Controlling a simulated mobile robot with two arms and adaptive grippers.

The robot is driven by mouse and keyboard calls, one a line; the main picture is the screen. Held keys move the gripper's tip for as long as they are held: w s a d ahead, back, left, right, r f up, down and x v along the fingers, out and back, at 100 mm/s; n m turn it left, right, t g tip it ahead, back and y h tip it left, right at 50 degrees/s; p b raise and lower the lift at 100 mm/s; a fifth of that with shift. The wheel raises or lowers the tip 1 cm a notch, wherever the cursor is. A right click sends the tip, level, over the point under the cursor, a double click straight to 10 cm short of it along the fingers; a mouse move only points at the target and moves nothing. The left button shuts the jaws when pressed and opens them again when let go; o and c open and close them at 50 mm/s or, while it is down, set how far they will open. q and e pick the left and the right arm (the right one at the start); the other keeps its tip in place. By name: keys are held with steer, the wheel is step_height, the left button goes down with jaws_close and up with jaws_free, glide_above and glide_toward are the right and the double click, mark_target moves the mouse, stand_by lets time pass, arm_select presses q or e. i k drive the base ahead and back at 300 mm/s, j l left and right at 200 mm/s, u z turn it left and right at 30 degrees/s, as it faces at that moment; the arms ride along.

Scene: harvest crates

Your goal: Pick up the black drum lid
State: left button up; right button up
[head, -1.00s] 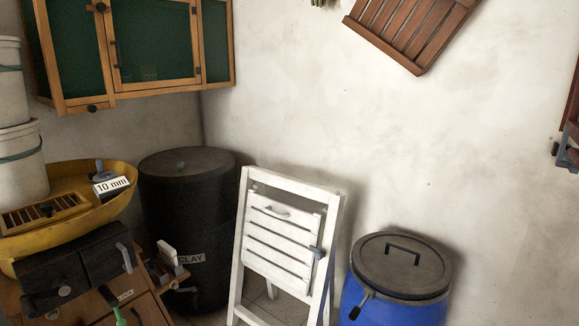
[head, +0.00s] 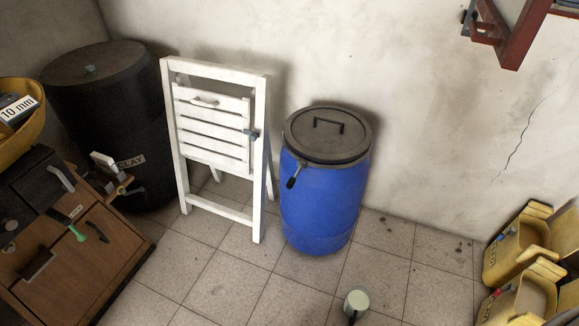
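A blue drum (head: 325,205) stands upright on the floor against the wall, with a round black lid (head: 345,143) on its top. The lid has a raised dark bar handle (head: 328,123) across its middle, and a dark lever clasp (head: 295,177) hangs at the drum's front left rim. A larger black drum (head: 110,125) marked CLAY stands at the left. It has a dark flat top (head: 115,62) with a small grey knob. Neither of my grippers is in view.
A white folding step stool (head: 262,140) stands between the drums. A wooden cabinet (head: 115,265) is at the lower left, and yellow bins (head: 520,250) are at the lower right. A small pale-topped object (head: 356,299) is in front of the blue drum.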

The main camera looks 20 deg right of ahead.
mark_target(321, 133)
steer(key=i+z, duration=0.25)
steer(key=z, duration=0.15)
steer(key=i+j+z, duration=0.15)
steer(key=z, duration=0.25)
steer(key=i+j+z, duration=0.2)
steer(key=z, duration=0.25)
steer(key=i+j, duration=0.05)
